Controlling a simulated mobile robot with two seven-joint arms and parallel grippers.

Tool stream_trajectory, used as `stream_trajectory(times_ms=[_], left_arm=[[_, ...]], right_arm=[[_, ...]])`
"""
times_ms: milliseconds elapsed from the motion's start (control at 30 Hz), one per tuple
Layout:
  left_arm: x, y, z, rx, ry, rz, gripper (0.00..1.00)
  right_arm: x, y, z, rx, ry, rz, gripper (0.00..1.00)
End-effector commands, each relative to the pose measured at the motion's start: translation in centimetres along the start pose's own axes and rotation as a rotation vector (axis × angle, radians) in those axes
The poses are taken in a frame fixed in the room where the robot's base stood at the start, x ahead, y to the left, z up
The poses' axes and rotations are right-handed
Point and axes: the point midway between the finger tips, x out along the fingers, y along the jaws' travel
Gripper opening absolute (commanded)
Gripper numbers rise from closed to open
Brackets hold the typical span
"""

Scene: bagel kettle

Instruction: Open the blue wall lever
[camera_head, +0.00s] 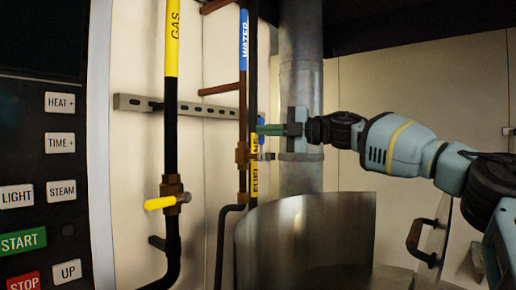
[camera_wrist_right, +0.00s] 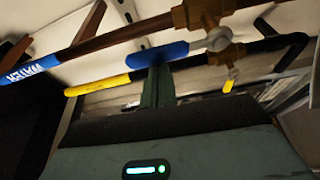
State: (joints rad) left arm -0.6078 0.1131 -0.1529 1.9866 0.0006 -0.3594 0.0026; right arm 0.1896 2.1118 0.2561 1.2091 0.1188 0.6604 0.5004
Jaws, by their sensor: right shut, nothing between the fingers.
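The blue wall lever (camera_wrist_right: 157,55) is a rounded blue handle on the brass valve (camera_wrist_right: 205,14) of the water pipe. In the head view a small part of the lever (camera_head: 261,121) shows, upright, at the tips of my right gripper (camera_head: 262,130). The green fingers hide its middle. In the wrist view my right gripper (camera_wrist_right: 157,70) is shut with nothing between its fingers. Its fingertips are right at the lever's edge; I cannot tell whether they touch it. My left gripper is not in view.
A gas pipe (camera_head: 171,110) with a yellow lever (camera_head: 160,203) stands to the left. A yellow-labelled fuel line (camera_head: 254,165) runs close by the water pipe. A large metal kettle (camera_head: 300,245) stands below my right arm. A control panel (camera_head: 40,190) fills the left edge.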

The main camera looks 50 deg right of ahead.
Motion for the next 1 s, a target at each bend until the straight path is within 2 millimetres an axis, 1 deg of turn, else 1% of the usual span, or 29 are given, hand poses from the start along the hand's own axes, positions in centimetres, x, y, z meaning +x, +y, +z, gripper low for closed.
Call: stream_trajectory(times_ms=[33, 300, 500, 700, 1000], left_arm=[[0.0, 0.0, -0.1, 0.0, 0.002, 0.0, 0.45], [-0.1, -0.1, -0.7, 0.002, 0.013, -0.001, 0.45], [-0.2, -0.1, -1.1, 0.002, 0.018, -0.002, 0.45], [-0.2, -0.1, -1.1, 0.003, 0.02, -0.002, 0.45], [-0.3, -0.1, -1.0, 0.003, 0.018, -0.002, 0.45]], right_arm=[[-0.7, 0.2, 0.0, 0.001, -0.002, 0.006, 0.0], [-4.2, 0.3, -0.1, 0.001, 0.0, 0.009, 0.0], [-6.1, 0.3, -0.1, -0.001, 0.0, 0.006, 0.0], [-6.9, 0.1, -0.1, 0.002, 0.001, 0.004, 0.0], [-7.0, 0.0, -0.1, 0.001, 0.001, 0.002, 0.0]])
